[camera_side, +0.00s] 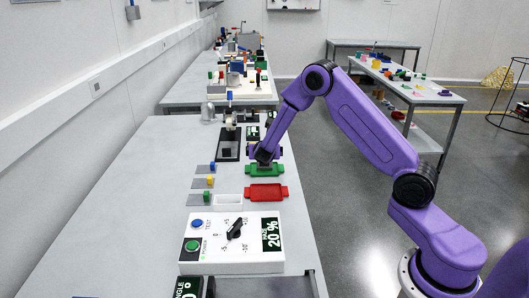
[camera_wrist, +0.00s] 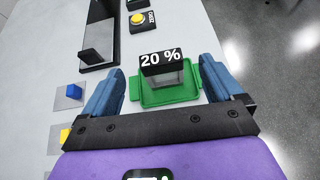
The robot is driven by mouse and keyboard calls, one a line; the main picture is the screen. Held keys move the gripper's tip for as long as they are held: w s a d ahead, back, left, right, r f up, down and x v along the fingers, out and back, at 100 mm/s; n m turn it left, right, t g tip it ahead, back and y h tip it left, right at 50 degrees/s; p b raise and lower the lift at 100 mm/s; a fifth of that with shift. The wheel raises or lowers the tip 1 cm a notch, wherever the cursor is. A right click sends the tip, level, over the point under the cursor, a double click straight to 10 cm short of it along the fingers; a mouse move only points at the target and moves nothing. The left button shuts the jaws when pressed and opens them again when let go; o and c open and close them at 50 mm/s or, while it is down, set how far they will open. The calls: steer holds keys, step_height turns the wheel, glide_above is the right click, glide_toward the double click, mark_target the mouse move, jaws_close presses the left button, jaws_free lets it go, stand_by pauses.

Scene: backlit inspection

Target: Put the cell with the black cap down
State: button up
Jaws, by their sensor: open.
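In the wrist view a cell with a grey, see-through-looking body (camera_wrist: 172,79) and a black cap (camera_wrist: 162,61) marked "20 %" stands in the green tray (camera_wrist: 150,99). My gripper (camera_wrist: 160,70) is open, with one blue finger to the left of the cell and one to the right. Gaps show between the fingers and the cell, and the cell looks upright. In the side view my gripper (camera_side: 264,160) is low over the green tray (camera_side: 265,172). The cell is too small or hidden there to make out.
A red tray (camera_side: 267,193) lies in front of the green one, with a white tray (camera_side: 229,201) beside it. A control box (camera_side: 232,243) with a dial stands nearer. A black stand (camera_side: 229,145) is at the back left. Bare table lies to the left.

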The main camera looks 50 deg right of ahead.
steer(key=s+a+r+m+g+y, duration=0.1)
steer(key=s+a+r+m, duration=0.4)
steer(key=s, duration=0.4)
steer(key=s+a+r+m+g+y, duration=0.1)
steer(key=s+a+r+m+g, duration=0.15)
steer(key=s+a, duration=0.55)
steer(key=s+a+r+m+g+y, duration=0.1)
steer(key=s+a+m+g+y, duration=0.1)
steer(key=s, duration=1.1)
steer(key=s+a+r+m+g+y, duration=0.1)
steer(key=s+a+m+y, duration=0.3)
steer(key=s, duration=1)
steer(key=shift+s+a+r+g+y, duration=0.2)
steer(key=shift+a+g+y, duration=0.1)
steer(key=shift+g+y, duration=0.45)
steer(key=shift+w, duration=0.1)
